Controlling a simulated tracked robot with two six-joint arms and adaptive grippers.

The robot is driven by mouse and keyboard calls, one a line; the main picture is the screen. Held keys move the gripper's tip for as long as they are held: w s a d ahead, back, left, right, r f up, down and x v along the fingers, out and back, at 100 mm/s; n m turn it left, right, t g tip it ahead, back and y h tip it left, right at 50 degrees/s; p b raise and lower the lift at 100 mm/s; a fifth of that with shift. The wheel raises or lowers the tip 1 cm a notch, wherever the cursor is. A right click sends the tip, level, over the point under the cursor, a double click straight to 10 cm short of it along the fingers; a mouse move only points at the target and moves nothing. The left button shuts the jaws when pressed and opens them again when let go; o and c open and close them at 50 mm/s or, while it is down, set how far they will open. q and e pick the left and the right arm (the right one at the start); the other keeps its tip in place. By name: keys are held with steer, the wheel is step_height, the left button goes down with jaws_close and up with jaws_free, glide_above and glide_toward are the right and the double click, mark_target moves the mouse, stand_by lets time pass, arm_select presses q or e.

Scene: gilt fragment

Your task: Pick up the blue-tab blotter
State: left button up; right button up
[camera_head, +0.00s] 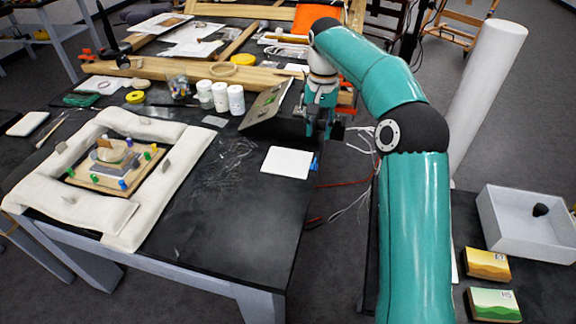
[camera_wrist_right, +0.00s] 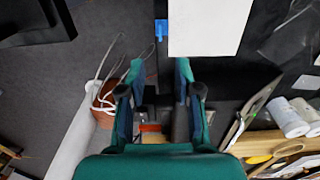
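The blue-tab blotter (camera_head: 288,162) is a flat white rectangle lying on the black table near its right edge. Its blue tab (camera_head: 314,163) points right, toward the table edge. In the right wrist view the blotter (camera_wrist_right: 208,28) is at the top, with the tab on its left side. My right gripper (camera_head: 319,134) is beyond the blotter at the table's right edge, apart from it. The wrist view shows my right gripper (camera_wrist_right: 160,68) open, with nothing between its fingers. My left gripper is not in view.
A propped panel (camera_head: 266,104) stands left of my right gripper, near white jars (camera_head: 236,99). A padded white frame (camera_head: 178,158) surrounds a gilt fragment (camera_head: 113,155) at left. White cables (camera_head: 356,170) hang right of the table. Bare tabletop lies in front of the blotter.

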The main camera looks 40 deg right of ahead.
mark_target(291, 160)
step_height(291, 160, down, 4)
steer(key=shift+s+r, duration=0.1)
steer(key=shift+s+a+f+b, duration=0.1)
steer(key=shift+a+f+b, duration=0.15)
steer(key=shift+f, duration=1.15)
steer(key=shift+a+f+b, duration=0.1)
steer(key=shift+f+b, duration=0.15)
steer(key=shift+f, duration=1.1)
jaws_close()
